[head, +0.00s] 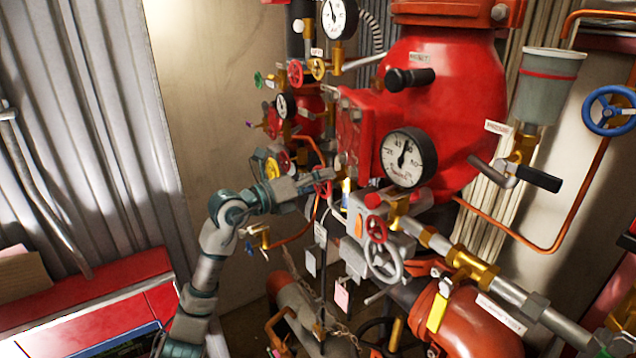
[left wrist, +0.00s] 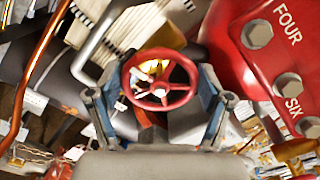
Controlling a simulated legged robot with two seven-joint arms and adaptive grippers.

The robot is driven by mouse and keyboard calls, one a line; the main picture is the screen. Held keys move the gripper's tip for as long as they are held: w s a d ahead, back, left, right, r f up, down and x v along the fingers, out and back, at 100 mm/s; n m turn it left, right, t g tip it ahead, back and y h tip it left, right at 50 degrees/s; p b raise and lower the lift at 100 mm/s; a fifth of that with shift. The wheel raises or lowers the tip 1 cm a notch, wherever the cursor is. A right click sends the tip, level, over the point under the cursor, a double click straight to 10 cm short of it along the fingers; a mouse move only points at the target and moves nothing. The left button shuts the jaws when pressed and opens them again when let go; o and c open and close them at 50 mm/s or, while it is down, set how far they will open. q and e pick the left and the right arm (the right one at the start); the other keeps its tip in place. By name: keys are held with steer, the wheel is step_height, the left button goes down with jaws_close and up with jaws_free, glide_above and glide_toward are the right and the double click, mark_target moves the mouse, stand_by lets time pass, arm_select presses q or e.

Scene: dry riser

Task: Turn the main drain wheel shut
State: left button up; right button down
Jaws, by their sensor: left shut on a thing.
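My left gripper (head: 316,184) reaches in from the left at the middle of the head view. It is shut on a small red handwheel (head: 324,189). In the left wrist view this red wheel (left wrist: 160,79) is a spoked ring between the two fingers of my left gripper (left wrist: 158,100), with a finger at each side. Much of the wheel is hidden by the gripper in the head view. I cannot read a label that names it as the main drain wheel. My right gripper is in neither view.
Close by are a pressure gauge (head: 408,157), another red handwheel (head: 376,229) and a grey handwheel (head: 383,262). A large red valve body (head: 450,100) stands behind. A blue handwheel (head: 609,111) hangs at the far right. Copper pipes and a chain crowd the lower middle.

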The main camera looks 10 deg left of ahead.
arm_select(q)
steer(key=m, duration=0.2)
steer(key=f+m+b, duration=0.1)
steer(key=m, duration=0.1)
steer(key=shift+d+m, duration=0.1)
steer(key=shift+m, duration=0.2)
steer(key=m+b, duration=0.1)
steer(key=m, duration=0.2)
steer(key=shift+m, duration=0.3)
steer(key=m+b, duration=0.1)
steer(key=m, duration=0.2)
steer(key=shift+s+d+m, duration=0.1)
steer(key=shift+m, duration=0.2)
steer(key=m+b, duration=0.1)
steer(key=m, duration=0.3)
steer(key=shift+d+m, duration=0.1)
steer(key=shift+m, duration=0.2)
steer(key=m+b, duration=0.1)
steer(key=m, duration=0.3)
steer(key=shift+s, duration=0.1)
steer(key=m, duration=0.4)
steer(key=shift+f, duration=0.15)
steer(key=m, duration=0.4)
steer(key=shift+m, duration=0.3)
steer(key=m, duration=0.4)
steer(key=shift+f, duration=0.15)
